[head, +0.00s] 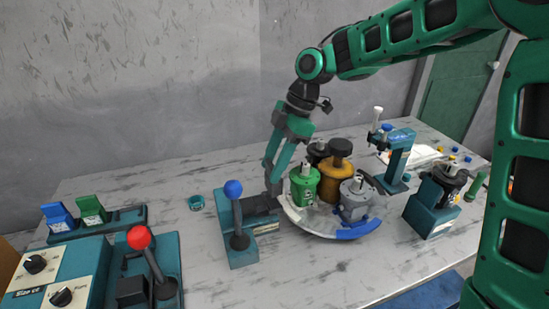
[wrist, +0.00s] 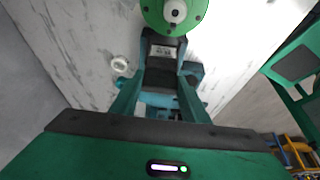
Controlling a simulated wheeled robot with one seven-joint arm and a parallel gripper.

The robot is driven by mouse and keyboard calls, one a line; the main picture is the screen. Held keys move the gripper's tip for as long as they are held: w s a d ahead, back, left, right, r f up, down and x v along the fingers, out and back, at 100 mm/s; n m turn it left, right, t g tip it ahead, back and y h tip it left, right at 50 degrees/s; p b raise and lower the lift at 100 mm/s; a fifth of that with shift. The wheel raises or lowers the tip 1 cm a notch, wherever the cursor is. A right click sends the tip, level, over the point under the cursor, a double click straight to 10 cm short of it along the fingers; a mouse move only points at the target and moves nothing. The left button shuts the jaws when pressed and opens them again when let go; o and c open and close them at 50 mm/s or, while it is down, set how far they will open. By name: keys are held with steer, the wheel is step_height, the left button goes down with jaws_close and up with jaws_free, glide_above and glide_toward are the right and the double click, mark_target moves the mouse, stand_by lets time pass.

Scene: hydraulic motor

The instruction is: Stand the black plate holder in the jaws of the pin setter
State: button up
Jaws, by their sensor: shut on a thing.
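My gripper (head: 272,184) points down just left of the round turntable, beside the teal device with the blue-knobbed lever (head: 238,238). It is shut on a dark piece that looks like the black plate holder (head: 262,203), low at the device's right side. In the wrist view, the fingers (wrist: 160,78) run down either side of this dark piece, with teal parts below it. A small pale label shows beyond it. The fingers hide much of the piece, so I cannot tell whether it sits inside the device's jaws or only touches them.
The turntable (head: 345,233) carries a green motor (head: 304,187), a yellow one (head: 335,182) and a grey one (head: 354,202), close to my gripper's right. A red-knobbed lever box (head: 150,270) stands front left. A teal press (head: 398,160) and a teal fixture (head: 432,215) stand right.

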steer(key=shift+f, duration=2.15)
steer(key=o, duration=1.6)
steer(key=shift+c, duration=0.2)
steer(key=shift+a+r, duration=0.1)
steer(key=shift+r, duration=3.4)
